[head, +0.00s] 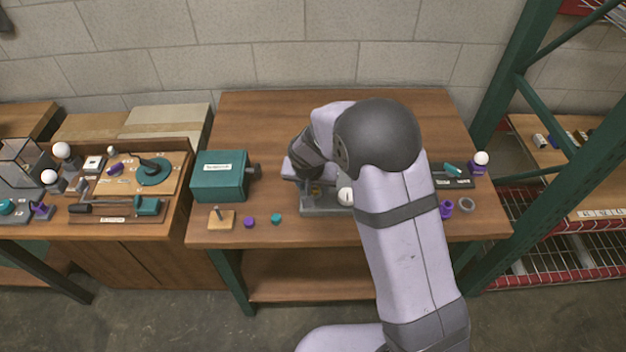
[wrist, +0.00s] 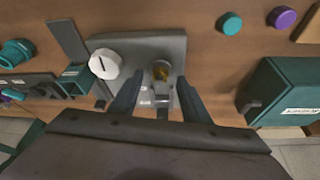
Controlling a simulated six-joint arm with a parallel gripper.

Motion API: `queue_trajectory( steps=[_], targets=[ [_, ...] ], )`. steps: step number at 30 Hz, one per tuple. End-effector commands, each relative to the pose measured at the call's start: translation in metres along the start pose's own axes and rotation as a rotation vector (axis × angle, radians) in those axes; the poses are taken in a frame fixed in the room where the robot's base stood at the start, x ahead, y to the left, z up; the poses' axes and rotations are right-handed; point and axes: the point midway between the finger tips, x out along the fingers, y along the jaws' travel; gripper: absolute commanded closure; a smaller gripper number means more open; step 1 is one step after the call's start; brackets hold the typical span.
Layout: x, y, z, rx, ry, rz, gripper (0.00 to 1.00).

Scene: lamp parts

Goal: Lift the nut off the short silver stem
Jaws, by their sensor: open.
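In the wrist view, a short silver upright piece with a brass-coloured part (wrist: 161,71) at its top stands on a grey fixture plate (wrist: 165,43). I take the brass part to be the nut on the stem, but it is too small to be sure. My gripper (wrist: 159,80) is open, with one dark finger on each side of this piece. I cannot tell whether the fingers touch it. In the head view the grey fixture (head: 318,212) shows below my wrist, and my arm hides much of it.
A teal box (head: 219,175), a wooden block with a peg (head: 222,219), a purple cap (head: 249,222) and a teal cap (head: 276,218) lie to the left. The table's back (head: 265,120) is clear.

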Motion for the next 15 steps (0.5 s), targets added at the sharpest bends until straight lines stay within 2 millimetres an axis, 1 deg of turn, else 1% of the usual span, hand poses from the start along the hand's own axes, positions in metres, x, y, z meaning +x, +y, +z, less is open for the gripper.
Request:
queue_trajectory(
  steps=[6,15],
  targets=[
    [0.013,0.000,0.000,0.000,-0.001,0.000,0.57],
    [0.015,0.000,0.000,-0.001,0.001,-0.001,0.57]
  ],
)
